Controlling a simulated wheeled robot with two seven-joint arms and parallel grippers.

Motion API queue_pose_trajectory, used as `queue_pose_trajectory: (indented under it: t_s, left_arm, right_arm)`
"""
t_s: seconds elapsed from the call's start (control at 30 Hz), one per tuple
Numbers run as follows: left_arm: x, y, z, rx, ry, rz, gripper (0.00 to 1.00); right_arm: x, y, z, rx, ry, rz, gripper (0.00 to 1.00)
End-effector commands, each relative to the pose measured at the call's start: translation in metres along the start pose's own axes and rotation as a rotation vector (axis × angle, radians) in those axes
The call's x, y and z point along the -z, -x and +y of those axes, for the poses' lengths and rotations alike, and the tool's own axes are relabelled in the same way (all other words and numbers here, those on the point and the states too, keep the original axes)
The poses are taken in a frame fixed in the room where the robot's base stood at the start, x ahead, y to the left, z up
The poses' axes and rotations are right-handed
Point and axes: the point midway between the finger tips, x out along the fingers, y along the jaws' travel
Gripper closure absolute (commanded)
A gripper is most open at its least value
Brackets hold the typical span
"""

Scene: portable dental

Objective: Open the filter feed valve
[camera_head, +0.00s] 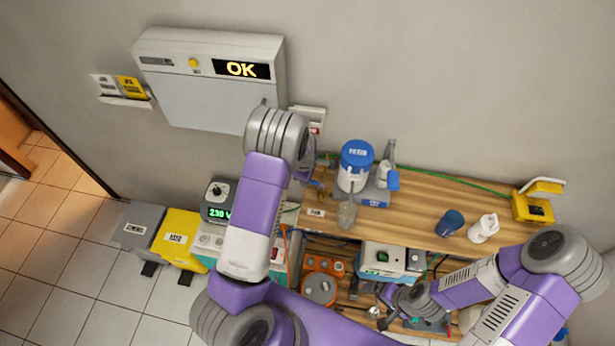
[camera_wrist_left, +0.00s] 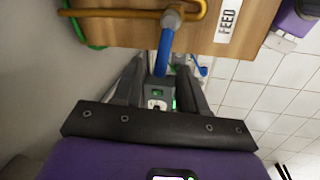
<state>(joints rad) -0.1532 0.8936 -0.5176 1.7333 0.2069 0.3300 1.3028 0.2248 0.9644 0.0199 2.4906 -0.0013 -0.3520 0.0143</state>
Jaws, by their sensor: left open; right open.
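The feed valve shows in the left wrist view as a blue lever (camera_wrist_left: 165,48) hanging from a grey-blue hub on a brass pipe (camera_wrist_left: 110,13). A white label reading FEED (camera_wrist_left: 228,20) is on the wooden board beside it. My left gripper (camera_wrist_left: 162,68) is open, with its fingers on either side of the lever's lower part; I cannot tell whether they touch it. In the head view my left wrist mostly hides the valve; the brass pipe (camera_head: 322,188) shows next to it. My right gripper (camera_head: 384,312) is open and low at the lower shelf, away from the valve.
A blue-lidded filter jar (camera_head: 356,165), a glass (camera_head: 347,214), a blue cup (camera_head: 450,223) and a white bottle (camera_head: 483,228) stand on the wooden bench (camera_head: 415,215). A wall cabinet reading OK (camera_head: 205,95) is above left. Grey and yellow boxes stand on the floor at left.

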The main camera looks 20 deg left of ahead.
Motion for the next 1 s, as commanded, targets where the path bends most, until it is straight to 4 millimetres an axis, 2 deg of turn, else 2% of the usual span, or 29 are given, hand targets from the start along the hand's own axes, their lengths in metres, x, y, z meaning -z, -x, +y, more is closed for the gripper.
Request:
queue_pose_trajectory:
  t_s: [0.13,0.4,0.67,1.0]
  left_arm:
    - [-0.0003,-0.0103,-0.0003,0.000,-0.001,-0.001,0.58]
    - [-0.0002,-0.0114,-0.0001,-0.001,-0.001,-0.001,0.58]
    - [-0.0002,-0.0113,-0.0002,-0.001,-0.002,-0.001,0.98]
    - [0.0002,-0.0120,0.0008,-0.001,-0.021,-0.004,1.00]
  right_arm:
    - [-0.0001,0.0007,-0.0003,0.000,0.000,0.000,0.00]
    - [-0.0001,0.0007,-0.0002,0.000,0.000,0.000,0.00]
    - [-0.0001,0.0007,-0.0002,0.000,0.000,0.000,0.00]
    - [0.0000,-0.0019,0.0007,0.000,0.000,0.000,0.00]
